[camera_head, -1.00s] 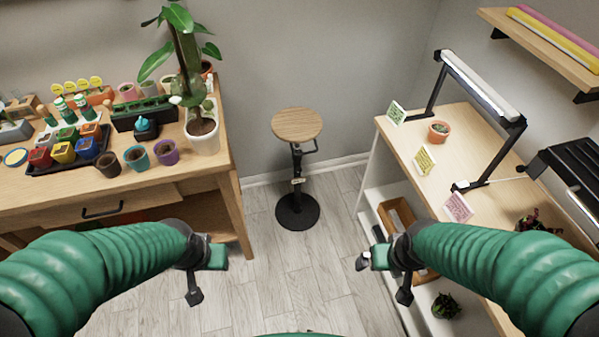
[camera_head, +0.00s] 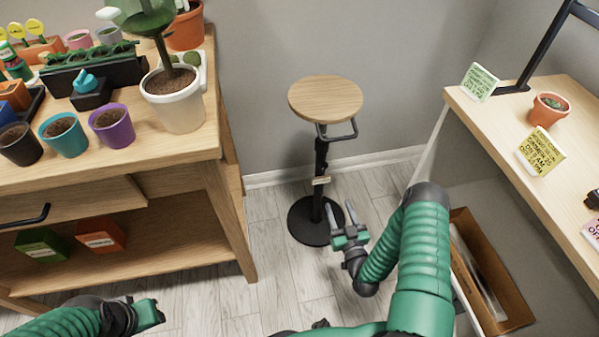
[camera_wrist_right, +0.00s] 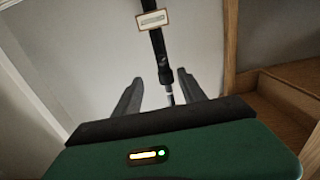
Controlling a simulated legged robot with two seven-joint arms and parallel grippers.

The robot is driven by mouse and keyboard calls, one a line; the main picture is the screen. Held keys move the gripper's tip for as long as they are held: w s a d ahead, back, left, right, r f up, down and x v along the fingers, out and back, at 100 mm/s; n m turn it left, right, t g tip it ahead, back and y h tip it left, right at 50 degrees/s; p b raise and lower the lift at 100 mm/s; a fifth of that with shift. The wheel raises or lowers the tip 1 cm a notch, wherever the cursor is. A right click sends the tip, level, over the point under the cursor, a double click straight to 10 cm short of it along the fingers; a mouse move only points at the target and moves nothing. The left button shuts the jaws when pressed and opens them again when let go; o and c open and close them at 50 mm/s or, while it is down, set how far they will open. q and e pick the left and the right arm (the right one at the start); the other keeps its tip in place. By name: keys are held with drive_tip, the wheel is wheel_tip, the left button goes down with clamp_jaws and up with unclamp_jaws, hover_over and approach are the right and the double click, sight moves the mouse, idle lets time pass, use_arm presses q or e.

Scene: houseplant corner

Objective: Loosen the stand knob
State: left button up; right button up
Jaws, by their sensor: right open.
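The stand (camera_head: 325,98) has a round wooden top, a handle-like loop under it, a black post (camera_head: 320,155) with a small tag (camera_head: 321,181), and a round black base (camera_head: 308,226). It stands upright on the floor. I cannot clearly make out the knob. My right gripper (camera_head: 343,210) is open and empty, low and just right of the post, apart from it as far as I can tell. In the right wrist view the post (camera_wrist_right: 158,45) and tag (camera_wrist_right: 152,19) show beyond the open fingers (camera_wrist_right: 161,80). My left gripper (camera_head: 150,312) is at the lower left, its jaws unclear.
A wooden table (camera_head: 150,150) with pots and a plant (camera_head: 178,98) stands left of the stand. Floor around the stand's base is clear.

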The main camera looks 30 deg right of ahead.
sight(325, 168)
drive_tip(key=b+x, duration=0.3)
drive_tip(key=x, duration=0.4)
drive_tip(key=b+x, duration=0.3)
drive_tip(key=x, duration=0.5)
drive_tip(key=shift+w+r, duration=0.25)
drive_tip(key=shift+w, duration=0.1)
drive_tip(key=shift+w+r, duration=0.15)
drive_tip(key=shift+w, duration=0.2)
clamp_jaws()
